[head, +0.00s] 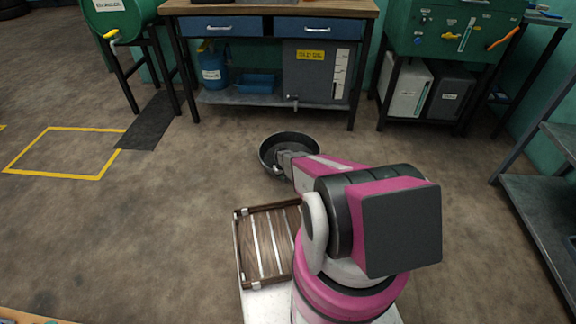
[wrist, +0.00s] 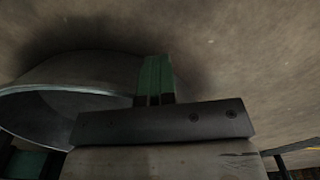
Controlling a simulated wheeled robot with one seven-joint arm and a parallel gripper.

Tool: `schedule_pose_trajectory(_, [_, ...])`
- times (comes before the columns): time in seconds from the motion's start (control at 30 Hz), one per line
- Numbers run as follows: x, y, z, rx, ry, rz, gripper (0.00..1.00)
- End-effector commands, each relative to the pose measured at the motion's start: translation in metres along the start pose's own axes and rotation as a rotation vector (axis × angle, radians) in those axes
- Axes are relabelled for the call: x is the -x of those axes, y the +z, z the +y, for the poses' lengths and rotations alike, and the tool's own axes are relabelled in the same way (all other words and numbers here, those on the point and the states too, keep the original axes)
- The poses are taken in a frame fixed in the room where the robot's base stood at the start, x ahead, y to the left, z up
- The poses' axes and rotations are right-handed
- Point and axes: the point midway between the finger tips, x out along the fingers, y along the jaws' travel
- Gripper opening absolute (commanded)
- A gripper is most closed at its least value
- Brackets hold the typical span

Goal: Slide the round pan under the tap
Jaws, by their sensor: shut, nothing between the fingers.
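A dark round pan (head: 272,144) lies on the floor in front of the workbench. In the wrist view its wall and rim (wrist: 50,78) fill the left side. My gripper (wrist: 155,62) has its green fingers shut together and empty, right beside the pan's wall; I cannot tell if they touch it. In the head view my gripper (head: 280,166) overlaps the pan's near right part and hides some of it. A green drum (head: 118,16) at upper left has a yellow-handled tap (head: 114,37). A small tap (head: 293,104) shows under the grey tank (head: 312,72) on the bench's lower shelf.
A yellow floor outline (head: 70,128) and a dark mat (head: 152,122) lie at left. A slatted wooden tray (head: 240,252) sits beside my arm's base. The workbench (head: 268,8) has legs reaching the floor. A metal shelf (head: 540,205) stands at right. Open floor surrounds the pan.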

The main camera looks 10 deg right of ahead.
Motion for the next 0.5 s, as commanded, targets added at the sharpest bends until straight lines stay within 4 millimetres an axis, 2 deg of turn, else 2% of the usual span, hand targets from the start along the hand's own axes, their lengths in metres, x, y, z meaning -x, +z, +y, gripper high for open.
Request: schedule_pose_trajectory(0.5, [-0.001,-0.023,0.017,0.0,0.001,0.003,0.0])
